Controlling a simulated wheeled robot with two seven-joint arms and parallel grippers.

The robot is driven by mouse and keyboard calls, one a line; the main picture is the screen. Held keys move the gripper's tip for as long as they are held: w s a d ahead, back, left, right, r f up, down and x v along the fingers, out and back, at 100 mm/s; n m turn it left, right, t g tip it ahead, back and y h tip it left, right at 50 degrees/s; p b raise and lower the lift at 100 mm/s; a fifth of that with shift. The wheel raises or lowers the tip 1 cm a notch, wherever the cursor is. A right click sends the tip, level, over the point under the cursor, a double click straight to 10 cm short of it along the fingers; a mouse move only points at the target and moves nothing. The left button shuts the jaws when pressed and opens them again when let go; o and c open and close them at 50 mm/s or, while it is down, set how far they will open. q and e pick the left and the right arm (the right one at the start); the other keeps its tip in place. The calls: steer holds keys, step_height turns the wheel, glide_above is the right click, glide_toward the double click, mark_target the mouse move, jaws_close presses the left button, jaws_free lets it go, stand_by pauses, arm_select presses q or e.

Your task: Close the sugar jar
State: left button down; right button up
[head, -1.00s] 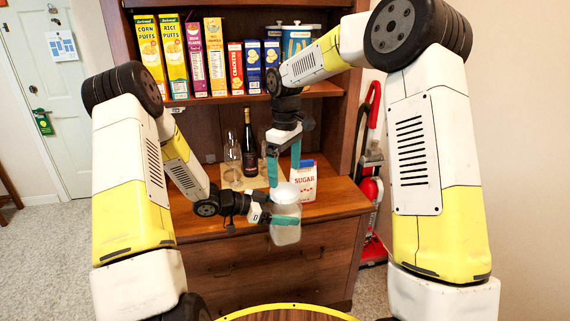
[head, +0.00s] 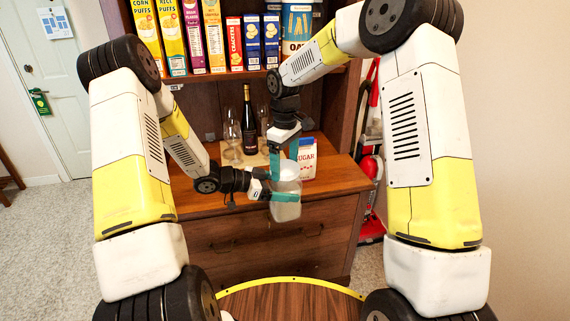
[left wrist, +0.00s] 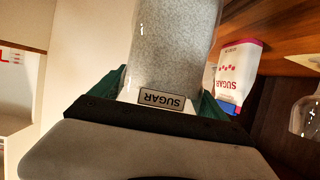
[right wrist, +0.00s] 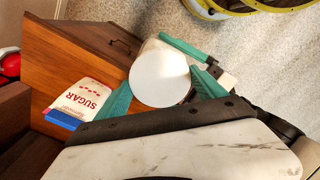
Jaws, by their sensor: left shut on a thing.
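The sugar jar (head: 286,205) is clear with pale contents and is held upright in front of the hutch counter. Its SUGAR label (left wrist: 161,100) shows upside down in the left wrist view. My left gripper (head: 284,196) is shut on the jar's body. A smooth white disc, which looks like the lid (right wrist: 160,78), covers the jar's top in the right wrist view. Whether it is fully seated cannot be told. My right gripper (right wrist: 163,92) points down from above, its teal fingers apart on either side of the disc.
A sugar bag (head: 303,158) stands on the counter (head: 335,178) just behind the jar. A dark bottle (head: 249,125) and glasses (head: 232,135) stand further back. Cereal boxes (head: 171,35) line the shelf above.

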steer(key=c, duration=0.5)
steer(key=o, duration=1.5)
step_height(320, 180, up, 12)
